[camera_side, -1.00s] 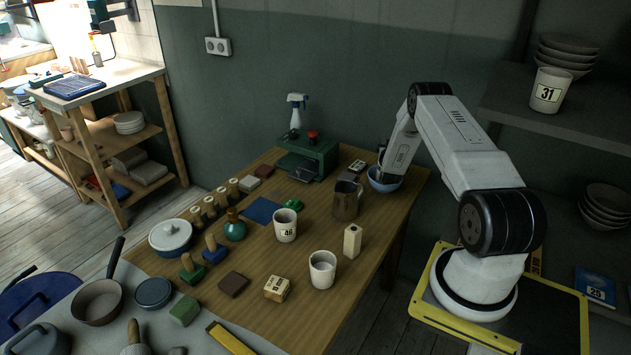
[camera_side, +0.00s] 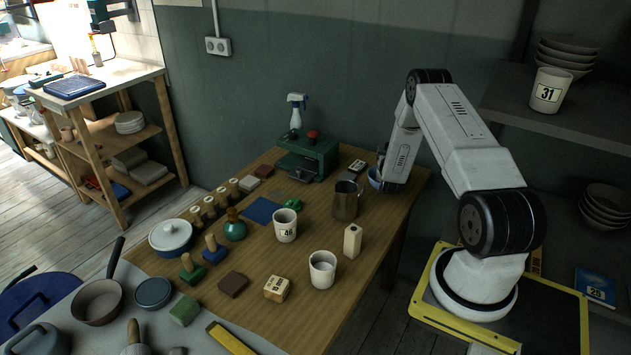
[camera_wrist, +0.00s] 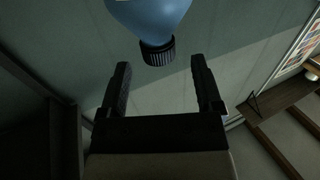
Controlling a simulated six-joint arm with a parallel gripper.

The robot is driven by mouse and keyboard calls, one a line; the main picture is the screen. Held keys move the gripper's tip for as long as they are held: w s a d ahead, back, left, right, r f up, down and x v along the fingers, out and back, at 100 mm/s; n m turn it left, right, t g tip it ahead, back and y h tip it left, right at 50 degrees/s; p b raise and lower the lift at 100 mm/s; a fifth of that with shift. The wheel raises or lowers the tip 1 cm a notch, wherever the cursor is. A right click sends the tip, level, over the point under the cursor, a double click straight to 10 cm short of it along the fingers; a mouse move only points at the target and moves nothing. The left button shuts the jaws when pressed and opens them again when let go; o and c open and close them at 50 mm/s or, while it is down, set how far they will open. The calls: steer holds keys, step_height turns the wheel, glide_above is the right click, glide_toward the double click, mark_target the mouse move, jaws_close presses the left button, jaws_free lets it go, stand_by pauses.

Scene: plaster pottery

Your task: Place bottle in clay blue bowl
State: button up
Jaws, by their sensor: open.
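In the wrist view a smooth light-blue body, cut off by the top edge, narrows to a black ribbed cap-like end (camera_wrist: 158,53) just beyond and between the fingertips. It looks like a bottle, and no finger touches it in that view. A teal bottle (camera_side: 235,230) with a brown stopper stands upright, farther left.
A metal pitcher (camera_side: 346,201) stands near the bowl. White cups (camera_side: 322,270), a cream block (camera_side: 352,241) and a lidded pot (camera_side: 171,239) occupy the table. Shelves are at right.

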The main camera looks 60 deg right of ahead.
steer(key=v, duration=0.6)
steer(key=shift+a, duration=0.1)
stand_by(0.6)
steer(key=w+a+r+n+t+y, duration=0.1)
steer(key=w+a+r+n+y, duration=0.2)
steer(key=a, duration=0.4)
steer(key=w+a+r+n+y, duration=0.1)
steer(key=w+a+r+y, duration=0.1)
steer(key=w+a+y, duration=0.35)
steer(key=w+a+r+n+t+y, duration=0.1)
steer(key=w+a+r+n+y, duration=0.3)
steer(key=a, duration=0.6)
steer(key=s+a+r+n+g+y, duration=0.1)
steer(key=s+a+n+g+y, duration=0.1)
steer(key=s+a, duration=0.5)
steer(key=s+a+r+n+g+y, duration=0.2)
steer(key=s+a, duration=0.5)
steer(key=a, duration=0.8)
steer(key=shift+s+a+r+n+g, duration=0.25)
steer(key=shift+n+g, duration=0.45)
steer(key=shift+g, duration=0.5)
